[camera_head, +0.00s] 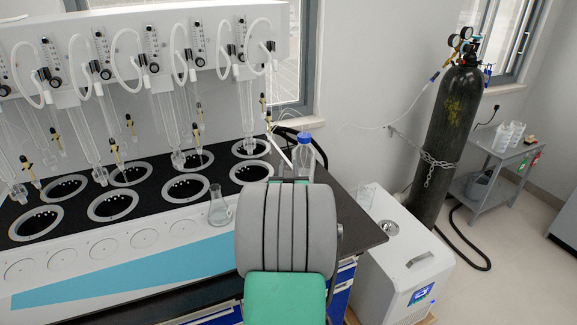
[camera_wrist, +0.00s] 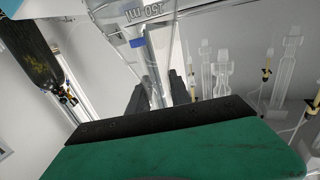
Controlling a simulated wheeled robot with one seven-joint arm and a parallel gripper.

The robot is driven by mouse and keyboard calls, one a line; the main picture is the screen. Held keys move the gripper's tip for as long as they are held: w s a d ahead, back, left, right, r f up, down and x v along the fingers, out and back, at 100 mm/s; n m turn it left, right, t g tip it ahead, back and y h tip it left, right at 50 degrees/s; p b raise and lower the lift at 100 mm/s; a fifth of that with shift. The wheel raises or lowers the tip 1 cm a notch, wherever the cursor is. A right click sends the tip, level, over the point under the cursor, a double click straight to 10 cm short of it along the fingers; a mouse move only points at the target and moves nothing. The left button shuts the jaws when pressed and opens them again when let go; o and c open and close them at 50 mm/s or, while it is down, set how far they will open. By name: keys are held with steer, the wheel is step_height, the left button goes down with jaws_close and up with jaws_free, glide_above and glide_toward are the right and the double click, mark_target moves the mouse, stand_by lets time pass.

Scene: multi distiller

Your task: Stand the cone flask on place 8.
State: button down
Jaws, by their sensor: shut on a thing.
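A clear cone flask marked "150 ml" (camera_wrist: 140,17) is close up in the wrist view. That view is upside down; the flask's narrow neck runs between the dark fingers of my gripper (camera_wrist: 156,92), which is shut on it. In the head view my wrist hides this flask, and only a bit of my gripper (camera_head: 290,180) shows above it. Another clear cone flask (camera_head: 219,208) stands upright to the left of my wrist, on the distiller's pale front ledge. The distiller's black top (camera_head: 157,188) has two rows of ringed openings. No place numbers are readable, so I cannot tell which is place 8.
A blue-capped bottle (camera_head: 304,155) stands just behind my gripper. Glass tubes (camera_head: 247,105) hang over the openings. A white cooler unit (camera_head: 405,262) and a chained dark gas cylinder (camera_head: 447,140) are at right. Bare dark bench (camera_head: 358,230) lies right of my wrist.

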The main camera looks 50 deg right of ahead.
steer(key=shift+f, duration=0.1)
steer(key=c, duration=1.2)
jaws_free()
